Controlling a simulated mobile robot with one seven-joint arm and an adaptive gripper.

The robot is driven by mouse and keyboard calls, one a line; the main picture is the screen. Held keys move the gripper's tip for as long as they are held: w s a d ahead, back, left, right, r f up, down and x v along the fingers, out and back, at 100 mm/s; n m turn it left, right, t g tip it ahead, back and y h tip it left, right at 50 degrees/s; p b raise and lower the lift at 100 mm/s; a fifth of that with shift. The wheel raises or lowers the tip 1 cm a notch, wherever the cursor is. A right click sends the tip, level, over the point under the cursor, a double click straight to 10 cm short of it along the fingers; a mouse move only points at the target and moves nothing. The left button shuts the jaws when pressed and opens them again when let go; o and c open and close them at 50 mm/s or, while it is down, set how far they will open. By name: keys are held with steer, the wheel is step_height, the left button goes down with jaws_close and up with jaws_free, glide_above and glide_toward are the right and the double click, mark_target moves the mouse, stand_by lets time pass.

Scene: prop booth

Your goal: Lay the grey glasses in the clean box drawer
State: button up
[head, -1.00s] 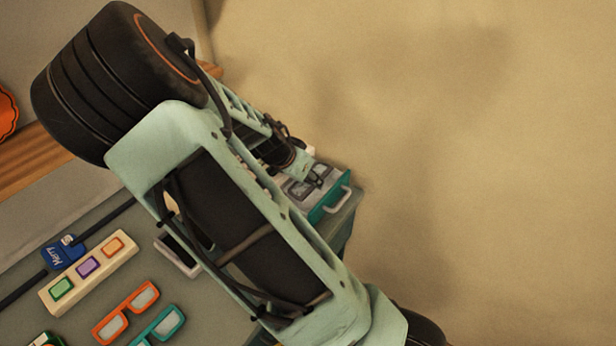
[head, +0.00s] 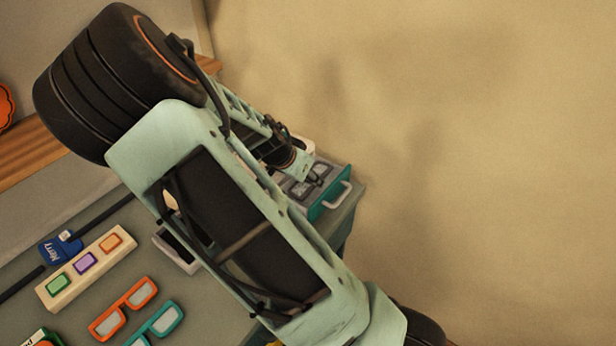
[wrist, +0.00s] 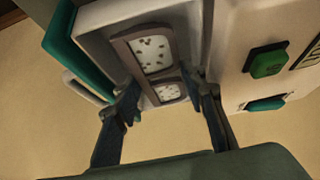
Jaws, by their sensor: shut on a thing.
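The grey glasses (wrist: 153,52) have dark grey-brown rims and pale lenses with dark specks. My gripper (wrist: 166,84) is shut on them, its fingers at either side of the nearer lens. In the head view the glasses (head: 319,169) are partly hidden by my gripper (head: 314,183). They are over the pulled-out drawer (head: 328,205), which has a teal front, a pale handle and a light grey inside. In the wrist view the drawer (wrist: 82,58) spreads under and around the glasses. I cannot tell whether the glasses touch its floor.
A white box body (wrist: 236,50) with a green button (wrist: 268,62) stands beside the drawer in the wrist view. Orange glasses (head: 124,308), teal glasses (head: 156,325) and a block with coloured buttons (head: 86,268) lie on the table. The table ends just right of the drawer.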

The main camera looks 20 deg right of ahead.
steer(key=shift+f+b, duration=0.6)
steer(key=shift+f, duration=0.4)
stand_by(1.8)
steer(key=o, duration=1.3)
steer(key=shift+w, duration=0.1)
steer(key=shift+r, duration=0.15)
step_height(320, 180, up, 4)
steer(key=p, duration=0.3)
steer(key=shift+w+a+f, duration=0.15)
steer(key=shift+f, duration=0.05)
steer(key=shift+s+r+p, duration=0.2)
steer(key=shift+r+p, duration=1.85)
steer(key=shift+r, duration=0.05)
